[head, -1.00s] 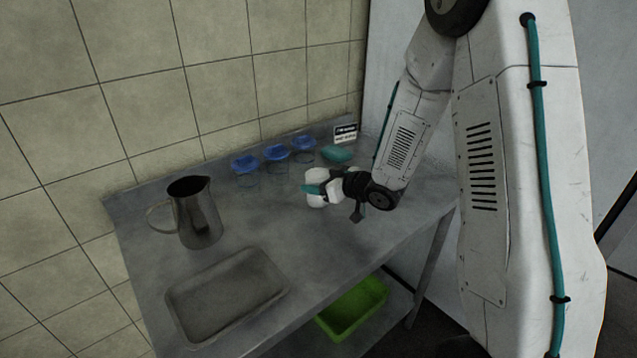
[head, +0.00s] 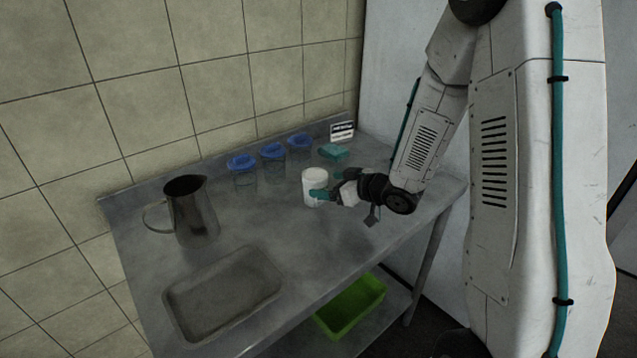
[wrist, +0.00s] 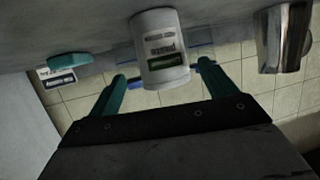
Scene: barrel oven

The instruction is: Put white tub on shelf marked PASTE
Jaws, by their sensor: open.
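The white tub (head: 314,179) stands upright on the grey metal table. In the wrist view, which is upside down, the tub (wrist: 160,45) shows a printed label, too blurred to read surely. My gripper (head: 321,193) is at the tub's near right side in the head view, with one teal finger overlapping it. In the wrist view my gripper (wrist: 163,82) has its two teal fingers spread apart, with the tub ahead of and between them. Whether the fingers touch the tub I cannot tell. No shelf marked PASTE can be read in these views.
Several blue-lidded clear jars (head: 272,162) stand along the wall. A teal block (head: 334,152) lies by a small sign (head: 342,131). A metal jug (head: 194,212) and a shallow tray (head: 222,293) are at left. A green crate (head: 350,308) is below.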

